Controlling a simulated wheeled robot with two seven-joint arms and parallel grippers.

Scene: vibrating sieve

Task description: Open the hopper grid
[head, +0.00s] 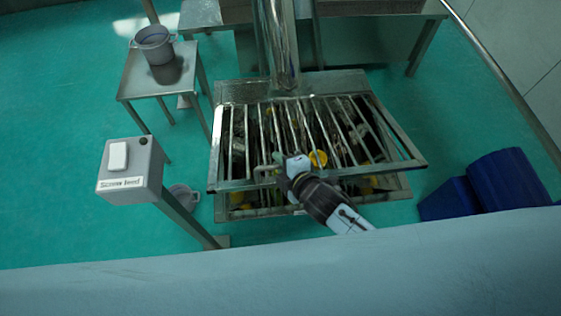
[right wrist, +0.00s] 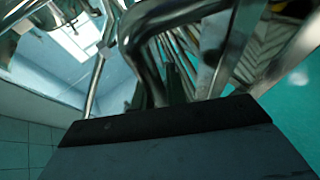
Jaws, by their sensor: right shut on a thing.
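The metal hopper grid (head: 232,186) is a barred frame over the hopper at the centre of the head view. Its front edge stands raised above the hopper's front rim (head: 392,196), with a gap between them. Yellow and dark items show under the bars. My right gripper (head: 286,172) is at the grid's front edge, shut on the grid handle (head: 262,168). The curved handle (right wrist: 133,32) also shows close up in the right wrist view, beside the bars. My own gripper hides part of the handle. My left gripper is in neither view.
A grey control box on a post (head: 130,172) stands at left. Behind it is a small metal table (head: 135,88) with a grey bucket (head: 153,45). A vertical steel pipe (head: 278,40) rises behind the grid. Blue bins (head: 508,178) stand at right on the green floor.

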